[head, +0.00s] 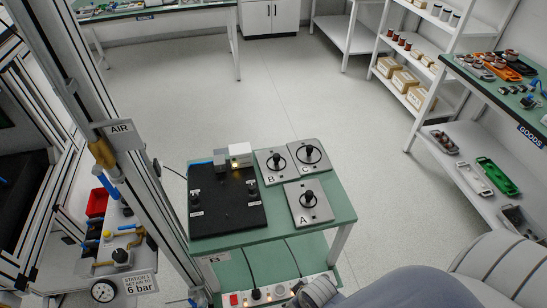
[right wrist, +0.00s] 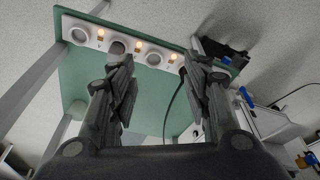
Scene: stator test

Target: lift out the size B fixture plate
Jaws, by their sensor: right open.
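The size B fixture plate (head: 265,176) is a grey square plate with a black ring and knob, marked "B". It lies flat on the green table (head: 340,210). The plate marked C (head: 321,165) sits close on its right, and the plate marked A (head: 315,223) lies in front. My right gripper (right wrist: 157,75) is open in the right wrist view, with nothing between its fingers. Plate B is not seen there. My left gripper is out of view.
A black base plate (head: 226,217) with knobs and a light-coloured block (head: 240,154) fills the table's left side. A frame post with an AIR sign (head: 121,128) stands left. A socket strip (head: 268,293) runs below the table's front. Shelves (head: 468,180) stand right; floor between is clear.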

